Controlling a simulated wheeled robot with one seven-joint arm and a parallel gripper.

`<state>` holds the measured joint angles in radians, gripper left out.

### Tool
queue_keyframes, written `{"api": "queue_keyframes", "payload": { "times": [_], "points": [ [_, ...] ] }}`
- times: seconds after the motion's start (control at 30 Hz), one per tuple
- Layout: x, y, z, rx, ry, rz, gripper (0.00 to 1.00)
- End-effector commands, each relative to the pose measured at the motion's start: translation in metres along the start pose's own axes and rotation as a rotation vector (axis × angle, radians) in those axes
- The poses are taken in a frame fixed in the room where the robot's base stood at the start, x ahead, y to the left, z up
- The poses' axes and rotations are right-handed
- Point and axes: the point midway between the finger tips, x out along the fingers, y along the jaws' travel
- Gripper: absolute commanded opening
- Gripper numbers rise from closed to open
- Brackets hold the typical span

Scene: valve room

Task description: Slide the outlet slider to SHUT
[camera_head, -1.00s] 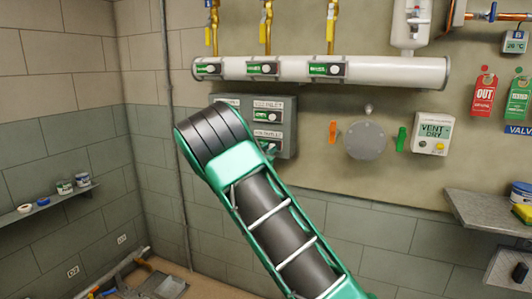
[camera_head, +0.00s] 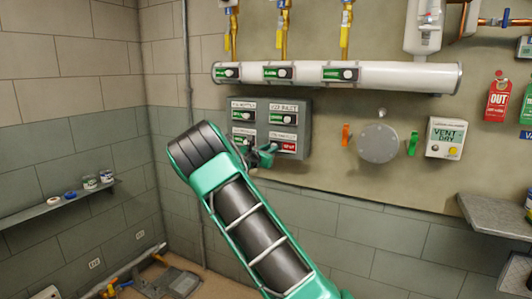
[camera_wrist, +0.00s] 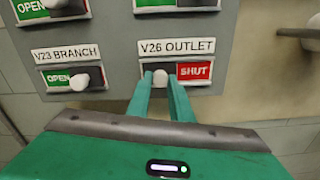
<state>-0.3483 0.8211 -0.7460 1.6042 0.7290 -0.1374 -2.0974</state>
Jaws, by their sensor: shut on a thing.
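The outlet slider (camera_wrist: 190,73) is under the "V26 OUTLET" label in the wrist view. Its pale knob (camera_wrist: 160,77) is at the left end, and a red SHUT field shows to its right. My gripper (camera_wrist: 161,82) has its two green fingers shut on this knob, one on each side. In the head view, the outlet slider's red field (camera_head: 288,146) is at the lower right of the grey panel (camera_head: 304,112). My gripper (camera_head: 262,156) reaches it from the lower left, and my arm covers the panel's lower left edge.
The V23 branch slider (camera_wrist: 72,79) beside it shows OPEN, with its knob at the right. Two more sliders sit above. Right of the panel are an orange tag (camera_head: 346,135), a round grey cover (camera_head: 379,143) and a vent box (camera_head: 444,138). A white pipe (camera_head: 400,77) runs above.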

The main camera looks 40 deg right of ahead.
Motion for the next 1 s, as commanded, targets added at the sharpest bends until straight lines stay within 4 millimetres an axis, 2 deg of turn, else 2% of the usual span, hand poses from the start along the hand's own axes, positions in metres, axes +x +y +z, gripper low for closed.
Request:
{"api": "queue_keyframes", "payload": {
  "times": [0.03,0.07,0.1,0.13,0.43,0.57,1.0],
  "points": [
    [-0.001,0.004,0.001,0.003,-0.001,0.009,0.0],
    [-0.001,0.004,0.001,0.003,-0.001,0.01,0.24],
    [-0.001,0.004,0.0,0.003,0.0,0.009,0.34],
    [-0.001,0.004,0.0,0.003,0.0,0.009,0.39],
    [-0.001,0.002,0.0,0.002,0.0,0.006,0.39],
    [-0.01,0.002,0.0,0.001,0.001,0.006,0.39],
    [-0.087,0.003,-0.001,0.001,0.002,0.009,0.39]
  ]
}}
